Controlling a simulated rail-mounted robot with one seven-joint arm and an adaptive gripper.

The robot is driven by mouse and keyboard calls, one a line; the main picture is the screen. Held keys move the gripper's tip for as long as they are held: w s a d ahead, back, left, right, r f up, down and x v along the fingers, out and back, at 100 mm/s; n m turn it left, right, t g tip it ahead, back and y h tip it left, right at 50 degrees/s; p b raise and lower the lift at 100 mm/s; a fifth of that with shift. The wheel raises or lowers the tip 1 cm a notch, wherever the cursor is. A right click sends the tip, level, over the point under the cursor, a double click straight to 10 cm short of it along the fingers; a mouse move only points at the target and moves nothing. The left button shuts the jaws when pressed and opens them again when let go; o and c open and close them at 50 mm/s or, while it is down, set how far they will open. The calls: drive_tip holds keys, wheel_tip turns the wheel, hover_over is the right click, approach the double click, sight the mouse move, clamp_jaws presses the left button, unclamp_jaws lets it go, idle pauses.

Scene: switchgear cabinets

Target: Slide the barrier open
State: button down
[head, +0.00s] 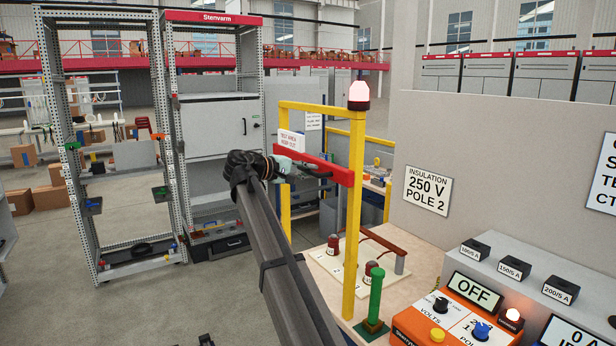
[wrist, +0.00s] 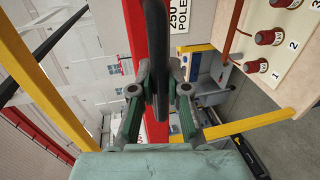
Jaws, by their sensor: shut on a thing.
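The barrier is a red bar (head: 335,172) across a yellow frame (head: 355,215). It spans the gap between the two upright posts, its right end at the right post. A black handle (head: 318,174) sits on the bar's near side. My gripper (head: 293,169) is at the bar's left half, shut on the handle. In the wrist view the dark handle (wrist: 155,35) runs between the fingers of my gripper (wrist: 160,92), with the red bar (wrist: 134,35) right behind it. My arm and gripper hide part of the bar's left end and the left post.
A white "test area keep out" sign (head: 291,141) hangs above the bar. A lit red beacon (head: 359,95) tops the right post. Behind the frame stands a bench (head: 325,262) with red-capped terminals. An orange test unit (head: 440,320) is at lower right. Open racks stand left.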

drive_tip(key=c, duration=1.1)
unclamp_jaws()
drive_tip(key=shift+c, duration=0.2)
drive_tip(key=v, duration=1.2)
drive_tip(key=shift+a, duration=0.1)
